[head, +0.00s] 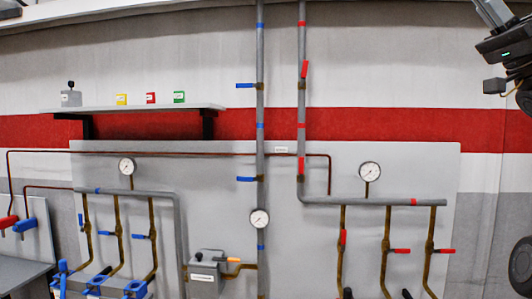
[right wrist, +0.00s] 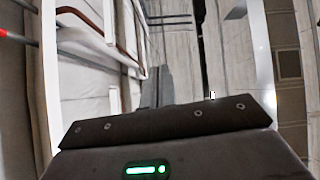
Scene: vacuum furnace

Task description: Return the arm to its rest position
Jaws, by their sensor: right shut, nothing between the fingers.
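My right arm shows at the right edge of the head view, raised high. My right gripper (head: 492,14) is at the top right corner, pointing up and cut off by the frame edge. It is shut and empty, apart from the wall panel and its pipes. In the right wrist view the dark gripper body with a green light fills the bottom.
A grey panel (head: 225,165) carries pipes, gauges and blue and red valve handles. A shelf (head: 150,108) at the left holds a small grey box (head: 71,98) and yellow, red and green blocks. A table (head: 20,272) stands at the lower left. The upper right wall is bare.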

